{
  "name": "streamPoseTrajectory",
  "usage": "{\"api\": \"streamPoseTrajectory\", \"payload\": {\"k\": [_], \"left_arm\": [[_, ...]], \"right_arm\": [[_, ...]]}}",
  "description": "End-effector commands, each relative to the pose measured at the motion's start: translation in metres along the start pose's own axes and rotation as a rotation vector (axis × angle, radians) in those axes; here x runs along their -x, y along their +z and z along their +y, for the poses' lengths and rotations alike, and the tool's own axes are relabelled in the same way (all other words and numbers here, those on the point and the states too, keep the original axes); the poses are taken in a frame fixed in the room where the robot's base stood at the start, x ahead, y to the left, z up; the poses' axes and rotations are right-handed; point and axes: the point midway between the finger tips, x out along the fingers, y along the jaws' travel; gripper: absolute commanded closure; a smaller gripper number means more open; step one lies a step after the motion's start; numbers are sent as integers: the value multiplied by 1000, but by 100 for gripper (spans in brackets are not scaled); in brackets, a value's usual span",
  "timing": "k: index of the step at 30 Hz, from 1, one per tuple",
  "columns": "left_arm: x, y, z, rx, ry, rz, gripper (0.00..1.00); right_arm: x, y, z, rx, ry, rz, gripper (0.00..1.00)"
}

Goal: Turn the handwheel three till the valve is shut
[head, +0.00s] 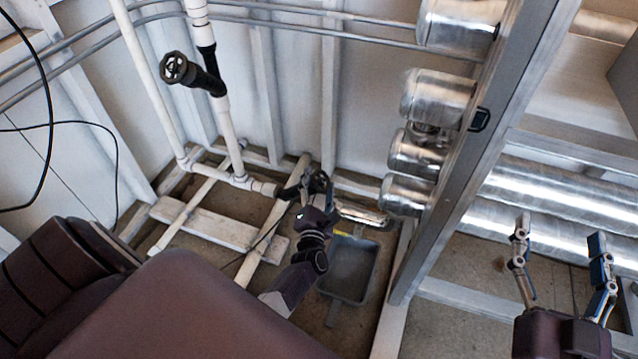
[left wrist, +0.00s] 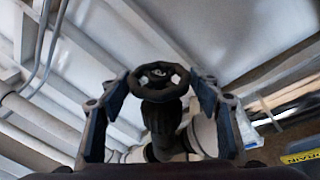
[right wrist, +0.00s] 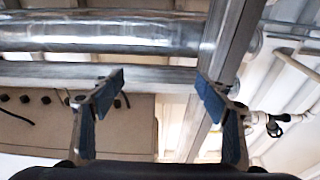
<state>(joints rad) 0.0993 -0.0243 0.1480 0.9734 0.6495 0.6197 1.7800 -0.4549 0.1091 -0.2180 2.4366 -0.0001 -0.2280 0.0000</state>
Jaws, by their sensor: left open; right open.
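A small black handwheel (head: 317,181) sits on a valve low on the white pipework in the head view. My left gripper (head: 315,197) is right at it, partly covering it. In the left wrist view the same handwheel (left wrist: 158,80) faces me as a spoked ring on a dark valve body (left wrist: 163,122). It lies between the open fingers of my left gripper (left wrist: 160,88), with gaps at both sides. A second black handwheel (head: 174,68) sits higher on the upright pipe. I see no number on either wheel. My right gripper (head: 560,237) is open and empty at the right.
A grey tray (head: 349,268) lies on the floor right of my left arm. A metal post (head: 480,150) stands between my two grippers. Shiny lagged pipes (head: 545,180) run behind my right gripper. White floor pipes (head: 262,245) and a plank (head: 205,222) lie left of my left arm.

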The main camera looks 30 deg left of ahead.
Motion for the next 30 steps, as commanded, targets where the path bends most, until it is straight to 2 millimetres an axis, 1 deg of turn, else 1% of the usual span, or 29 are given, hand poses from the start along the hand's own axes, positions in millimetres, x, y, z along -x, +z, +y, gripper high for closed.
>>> {"api": "streamPoseTrajectory", "payload": {"k": [8, 16, 23, 28, 30], "left_arm": [[-1, 0, 0, 0, 0, 0, 43], [-1, 0, 0, -1, 0, 0, 71], [-1, 0, 1, -2, -7, 0, 71], [0, 1, 1, -9, -35, -1, 71], [0, 1, 2, -13, -54, -1, 71]], "right_arm": [[0, -2, 0, 0, 0, 8, 31], [0, -2, 0, 0, 0, 7, 31], [0, 0, 0, 0, 0, -8, 31], [3, 25, 3, 3, 7, -123, 31], [7, 38, 5, 4, 11, -190, 31]]}}
